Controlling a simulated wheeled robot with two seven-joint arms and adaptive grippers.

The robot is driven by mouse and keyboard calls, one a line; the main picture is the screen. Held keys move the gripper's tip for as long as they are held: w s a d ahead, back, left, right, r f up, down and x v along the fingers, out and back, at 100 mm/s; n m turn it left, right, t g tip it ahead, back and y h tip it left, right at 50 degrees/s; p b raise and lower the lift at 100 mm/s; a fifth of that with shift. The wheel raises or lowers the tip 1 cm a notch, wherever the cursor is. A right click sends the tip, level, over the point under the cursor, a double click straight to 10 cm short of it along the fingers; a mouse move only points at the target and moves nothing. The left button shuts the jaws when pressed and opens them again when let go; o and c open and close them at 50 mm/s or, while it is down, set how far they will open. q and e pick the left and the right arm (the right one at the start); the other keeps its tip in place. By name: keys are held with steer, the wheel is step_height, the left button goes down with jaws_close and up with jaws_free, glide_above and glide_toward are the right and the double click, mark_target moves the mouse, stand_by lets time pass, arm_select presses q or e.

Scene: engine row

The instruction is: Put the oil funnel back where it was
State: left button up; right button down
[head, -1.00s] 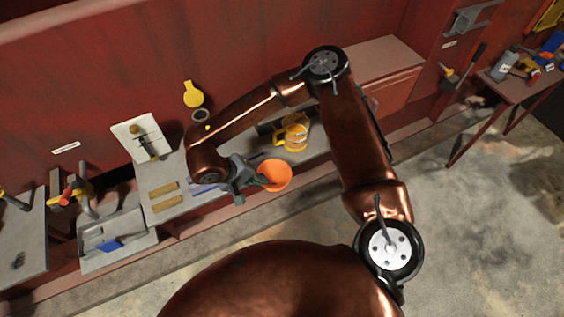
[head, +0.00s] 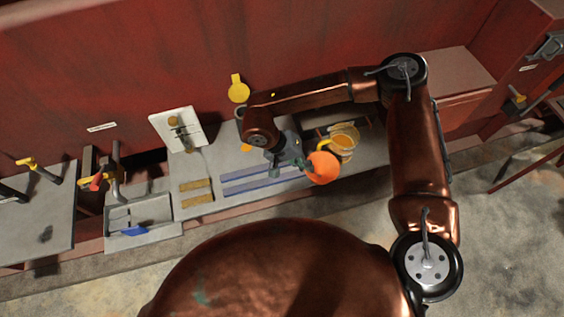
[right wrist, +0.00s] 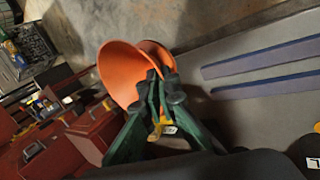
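The orange oil funnel (head: 323,168) is in my right gripper (head: 304,164), in front of the yellow-orange jug in the head view. In the right wrist view the funnel (right wrist: 120,72) is tilted, its wide cone to the left. The green-and-black fingers of the right gripper (right wrist: 162,92) close on its narrow side; the exact contact is partly hidden. The funnel appears above the grey bench (head: 225,160). My left gripper is not in view.
The jug (head: 345,138) stands close behind the funnel. Blue strips (head: 262,184) and tan strips (head: 197,190) lie on the bench. A yellow tag (head: 238,91) is on the red wall, above a ring partly behind my arm. A white board (head: 178,128) leans at left.

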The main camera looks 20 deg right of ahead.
steer(key=s+a+f+m+y, duration=0.1)
steer(key=a+m+y, duration=0.25)
steer(key=m, duration=0.55)
steer(key=s+a+m+g+y, duration=0.1)
steer(key=s+a+m+y, duration=0.3)
steer(key=m, duration=0.6)
steer(key=w+a+f+m+y, duration=0.1)
steer(key=a+m+y, duration=0.3)
steer(key=m, duration=0.5)
steer(key=w+d+f+m+t, duration=0.1)
steer(key=w+d+f+m, duration=0.1)
steer(key=w+d+m, duration=0.1)
steer(key=w+d+f+m+t, duration=0.2)
steer(key=w+d+m, duration=0.1)
steer(key=w+m, duration=0.1)
steer(key=w+d+f+m+t, duration=0.2)
steer(key=w+d+m, duration=0.2)
steer(key=shift+y, duration=0.35)
steer(key=shift+w+d+f, duration=0.2)
steer(key=shift+d+f, duration=0.05)
steer(key=shift+f, duration=0.05)
steer(key=shift+w+d+f, duration=0.1)
steer(key=shift+w+f, duration=0.05)
steer(key=shift+f, duration=1.6)
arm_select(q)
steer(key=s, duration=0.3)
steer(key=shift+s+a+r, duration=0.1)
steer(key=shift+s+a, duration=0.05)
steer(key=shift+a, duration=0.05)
